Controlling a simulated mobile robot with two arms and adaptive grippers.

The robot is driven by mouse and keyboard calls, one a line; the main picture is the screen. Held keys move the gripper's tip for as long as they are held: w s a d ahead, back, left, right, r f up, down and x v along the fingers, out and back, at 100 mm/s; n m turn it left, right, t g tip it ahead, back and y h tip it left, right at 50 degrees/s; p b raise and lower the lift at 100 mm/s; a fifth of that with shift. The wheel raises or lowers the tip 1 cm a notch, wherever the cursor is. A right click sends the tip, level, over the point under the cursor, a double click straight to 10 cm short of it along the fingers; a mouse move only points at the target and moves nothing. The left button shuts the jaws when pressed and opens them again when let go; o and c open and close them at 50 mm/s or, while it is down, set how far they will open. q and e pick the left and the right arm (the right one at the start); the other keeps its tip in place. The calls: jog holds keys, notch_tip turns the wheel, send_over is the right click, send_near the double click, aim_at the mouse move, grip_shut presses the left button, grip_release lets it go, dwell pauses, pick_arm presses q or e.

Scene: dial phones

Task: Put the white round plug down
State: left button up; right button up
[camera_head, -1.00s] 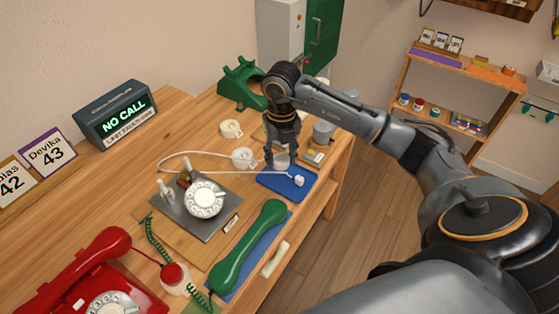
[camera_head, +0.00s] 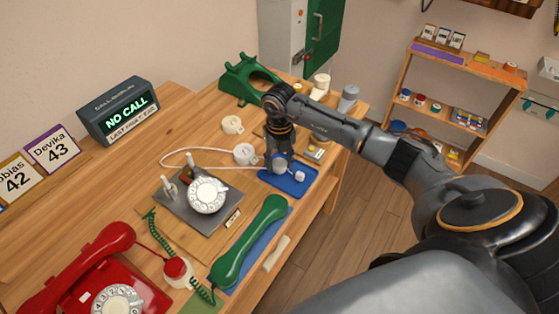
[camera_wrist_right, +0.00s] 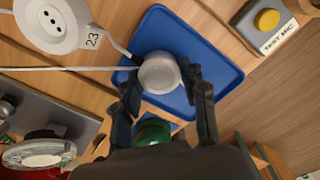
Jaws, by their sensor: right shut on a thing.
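My right gripper (camera_head: 280,168) points down over the near-left part of the blue tray (camera_head: 287,182). It is shut on the white round plug (camera_wrist_right: 160,72), which shows between the fingers in the right wrist view, in front of the blue tray (camera_wrist_right: 218,66). The fingers mostly hide the plug in the head view. I cannot tell whether it touches the tray. My left gripper is not in view.
A white round socket (camera_head: 245,154) stands left of the tray. A white dial unit (camera_head: 208,194) and green handset (camera_head: 248,240) are nearer. A yellow-button box (camera_wrist_right: 267,20) sits behind the tray. A red phone (camera_head: 85,275) is at the near left.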

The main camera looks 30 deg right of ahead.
aim_at(280, 164)
jog(key=o, duration=1.1)
jog(key=shift+c, duration=0.2)
jog(key=shift+r, duration=0.5)
notch_tip(280, 164, up, 11)
jog(key=b, duration=0.1)
jog(key=shift+r+b, duration=0.15)
jog(key=shift+b, duration=0.15)
